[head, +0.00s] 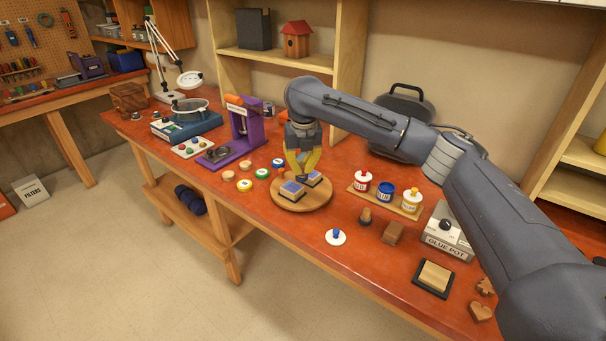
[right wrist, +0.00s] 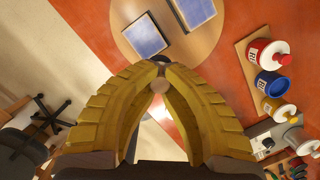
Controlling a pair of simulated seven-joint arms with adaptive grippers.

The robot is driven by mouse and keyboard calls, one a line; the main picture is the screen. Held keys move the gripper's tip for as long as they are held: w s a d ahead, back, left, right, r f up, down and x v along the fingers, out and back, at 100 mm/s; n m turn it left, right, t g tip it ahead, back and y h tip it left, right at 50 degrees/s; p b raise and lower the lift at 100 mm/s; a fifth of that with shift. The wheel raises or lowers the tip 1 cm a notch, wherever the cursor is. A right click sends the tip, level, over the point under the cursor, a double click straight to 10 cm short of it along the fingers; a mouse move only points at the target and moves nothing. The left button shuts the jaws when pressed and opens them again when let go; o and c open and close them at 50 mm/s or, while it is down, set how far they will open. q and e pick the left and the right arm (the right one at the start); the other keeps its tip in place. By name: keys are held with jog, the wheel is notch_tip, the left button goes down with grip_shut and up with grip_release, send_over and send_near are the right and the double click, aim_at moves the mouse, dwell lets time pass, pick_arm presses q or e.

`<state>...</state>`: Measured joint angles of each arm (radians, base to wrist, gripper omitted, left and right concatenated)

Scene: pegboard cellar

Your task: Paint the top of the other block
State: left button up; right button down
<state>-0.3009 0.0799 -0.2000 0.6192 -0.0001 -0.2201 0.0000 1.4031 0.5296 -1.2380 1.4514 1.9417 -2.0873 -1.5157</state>
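Two small blocks stand side by side on a round wooden board (head: 318,203). The nearer block (head: 291,189) and the farther block (head: 314,179) both have bluish tops. Both also show in the right wrist view, one block (right wrist: 146,36) left of the other (right wrist: 194,10). My right gripper (head: 300,176) is over the board, close to the blocks. Its yellow fingers converge around a small tan round end (right wrist: 158,85), seemingly a held tool; the rest is hidden. A blue paint pot (head: 386,191) looks uncovered; a white lid with blue knob (head: 336,237) lies on the table. My left gripper is out of view.
Lidded red (head: 362,182) and yellow (head: 411,199) pots flank the blue one on a wooden rack. A glue pot (head: 447,232) and small brown pieces lie at right. Coloured discs (head: 245,184) and a purple press (head: 240,130) stand left of the board.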

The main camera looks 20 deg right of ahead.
jog(key=shift+r, duration=1.45)
